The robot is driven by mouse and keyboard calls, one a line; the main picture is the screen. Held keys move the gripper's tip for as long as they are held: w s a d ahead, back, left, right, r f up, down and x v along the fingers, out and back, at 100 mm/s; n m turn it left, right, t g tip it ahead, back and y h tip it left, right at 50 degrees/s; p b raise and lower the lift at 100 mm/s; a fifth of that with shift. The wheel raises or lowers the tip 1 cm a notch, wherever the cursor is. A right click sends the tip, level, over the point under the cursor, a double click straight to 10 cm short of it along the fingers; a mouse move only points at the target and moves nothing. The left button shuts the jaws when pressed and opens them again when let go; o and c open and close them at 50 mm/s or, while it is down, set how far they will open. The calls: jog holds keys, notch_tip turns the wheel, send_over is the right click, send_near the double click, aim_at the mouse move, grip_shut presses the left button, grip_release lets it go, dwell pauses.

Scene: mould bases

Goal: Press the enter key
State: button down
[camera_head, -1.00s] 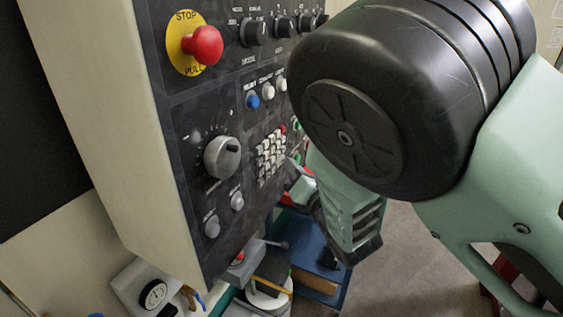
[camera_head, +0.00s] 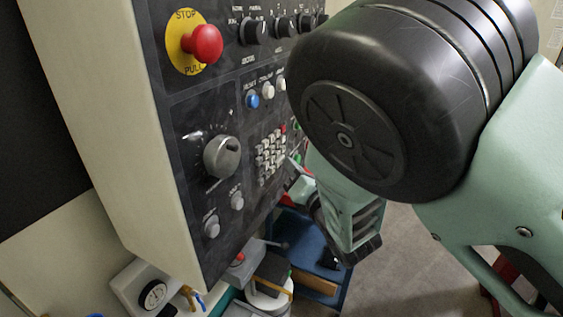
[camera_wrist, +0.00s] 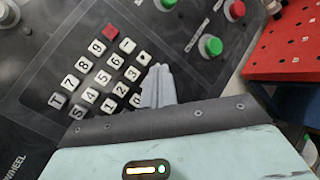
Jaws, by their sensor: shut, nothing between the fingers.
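The keypad (camera_head: 270,156) is on the dark control panel, with rows of white keys and one red key (camera_wrist: 110,32) at its top. In the wrist view its number keys run at a slant, such as the 9 key (camera_wrist: 97,47) and the 5 key (camera_wrist: 102,76). No key can be read clearly as enter. My gripper (camera_wrist: 160,69) is shut and empty, its tips beside the keypad's right edge, near the dot key (camera_wrist: 144,58). Whether the tips touch the panel cannot be told. In the head view my gripper (camera_head: 293,178) is just right of the keypad, partly hidden by my arm.
A red stop button (camera_head: 203,44) and a grey dial (camera_head: 222,156) stick out from the panel. Green buttons (camera_wrist: 210,46) and a red button (camera_wrist: 235,10) lie beyond the fingers. A red perforated board (camera_wrist: 285,45) is at right, and a blue bin (camera_head: 310,245) stands below.

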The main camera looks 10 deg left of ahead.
jog(key=shift+s+d, duration=0.2)
jog(key=shift+d, duration=0.35)
jog(key=shift+s+d+b, duration=0.15)
jog(key=shift+s+d, duration=0.15)
jog(key=shift+d, duration=0.5)
jog(key=shift+s+d+b, duration=0.1)
jog(key=shift+s+d, duration=0.15)
jog(key=shift+d, duration=0.5)
jog(key=shift+s+d+b, duration=0.15)
jog(key=shift+s+d, duration=0.15)
jog(key=shift+d, duration=0.5)
